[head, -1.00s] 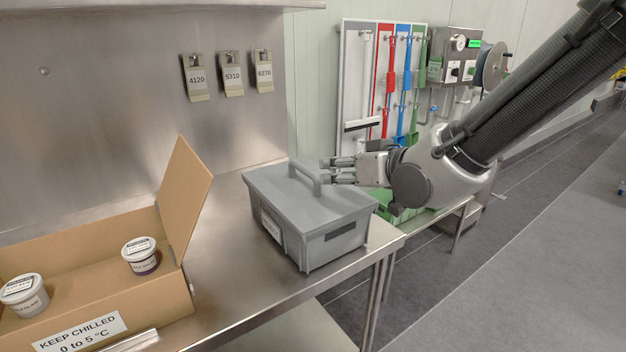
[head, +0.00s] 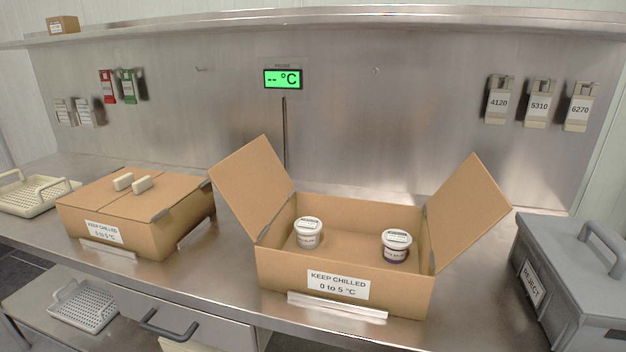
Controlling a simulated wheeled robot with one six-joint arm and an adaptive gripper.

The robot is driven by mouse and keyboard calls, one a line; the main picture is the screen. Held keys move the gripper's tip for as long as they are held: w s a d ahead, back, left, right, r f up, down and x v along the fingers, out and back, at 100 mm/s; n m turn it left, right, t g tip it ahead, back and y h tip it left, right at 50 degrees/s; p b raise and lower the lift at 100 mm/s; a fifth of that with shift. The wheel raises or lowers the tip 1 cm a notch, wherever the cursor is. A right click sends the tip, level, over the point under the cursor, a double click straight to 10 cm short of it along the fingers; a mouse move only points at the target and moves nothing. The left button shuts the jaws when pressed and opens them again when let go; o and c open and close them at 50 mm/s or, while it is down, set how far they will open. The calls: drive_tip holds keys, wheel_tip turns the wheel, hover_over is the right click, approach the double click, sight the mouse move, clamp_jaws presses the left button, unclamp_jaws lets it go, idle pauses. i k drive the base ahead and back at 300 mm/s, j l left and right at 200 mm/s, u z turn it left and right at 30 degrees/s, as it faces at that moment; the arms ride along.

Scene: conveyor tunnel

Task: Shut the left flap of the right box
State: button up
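The right box (head: 420,288) is an open brown carton on the steel bench, with a "KEEP CHILLED 0 to 5 °C" label on its front. Its left flap (head: 252,188) stands up and leans outward to the left. Its right flap (head: 468,208) stands up and leans outward to the right. Two white-lidded tubs stand inside, a left tub (head: 308,233) and a right tub with purple contents (head: 396,246). My gripper is not in the current head view.
The left box (head: 185,225) has its top flaps down, with two pale blocks on top. A grey REJECT bin (head: 573,258) stands at the right. A narrow bench gap lies between the boxes. A display (head: 283,78) hangs on the back wall.

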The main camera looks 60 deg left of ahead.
sight(253, 181)
drive_tip(key=k+j+u, duration=0.2)
drive_tip(key=j+u, duration=0.15)
drive_tip(key=k+j+u, duration=0.1)
drive_tip(key=j+u, duration=0.25)
drive_tip(key=k+j, duration=0.1)
drive_tip(key=j, duration=0.35)
drive_tip(key=k+j+u, duration=0.15)
drive_tip(key=j, duration=0.35)
drive_tip(key=k+j, duration=0.1)
drive_tip(key=j, duration=0.35)
drive_tip(key=k+j+u, duration=0.1)
drive_tip(key=j, duration=0.6)
drive_tip(key=i+j, duration=0.15)
drive_tip(key=i+j+u, duration=0.15)
drive_tip(key=i+j, duration=0.05)
